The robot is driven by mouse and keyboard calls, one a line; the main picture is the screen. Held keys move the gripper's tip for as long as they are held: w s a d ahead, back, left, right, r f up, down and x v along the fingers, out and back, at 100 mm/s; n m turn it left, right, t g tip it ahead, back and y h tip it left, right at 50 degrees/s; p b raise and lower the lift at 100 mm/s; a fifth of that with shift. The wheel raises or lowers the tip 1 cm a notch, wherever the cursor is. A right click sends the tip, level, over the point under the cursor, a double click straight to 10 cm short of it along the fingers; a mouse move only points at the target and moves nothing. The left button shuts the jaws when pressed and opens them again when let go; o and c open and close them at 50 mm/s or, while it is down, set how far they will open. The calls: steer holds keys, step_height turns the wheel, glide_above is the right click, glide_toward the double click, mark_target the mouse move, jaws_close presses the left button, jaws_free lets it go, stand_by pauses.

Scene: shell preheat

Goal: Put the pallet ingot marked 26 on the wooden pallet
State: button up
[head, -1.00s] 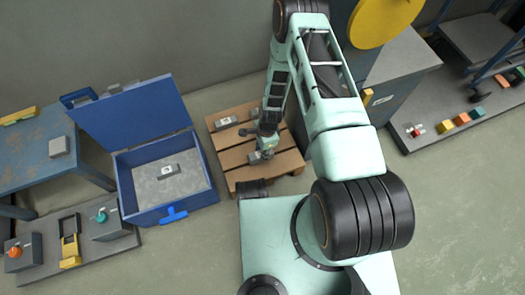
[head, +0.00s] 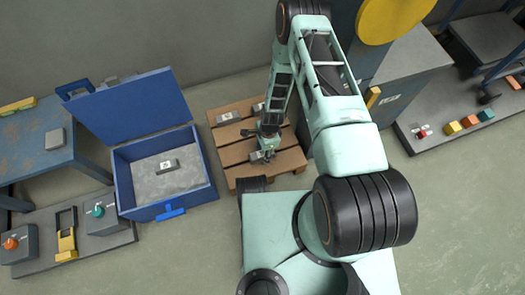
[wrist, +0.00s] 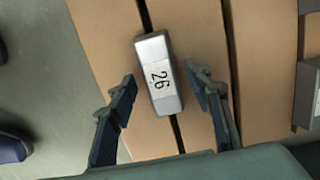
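The ingot marked 26 (wrist: 161,76) is a silver-grey bar with a white label. In the wrist view it lies on the slats of the wooden pallet (wrist: 205,40), across a dark gap between boards. My gripper (wrist: 160,84) is open, with one finger on each side of the ingot and visible space between each finger and the bar. In the head view my gripper (head: 265,156) is low over the front part of the pallet (head: 233,158). The ingot is mostly hidden by the gripper there.
Other ingots lie on the pallet, one at back left (head: 228,117) and one near my arm (head: 258,107). An open blue chest (head: 208,170) left of the pallet holds another ingot (head: 168,165). A grey cabinet (head: 405,65) stands to the right.

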steer(key=shift+r, duration=0.1)
step_height(320, 180, up, 12)
steer(key=d+p, duration=0.1)
steer(key=p, duration=0.3)
steer(key=shift+w+d, duration=0.2)
stand_by(0.4)
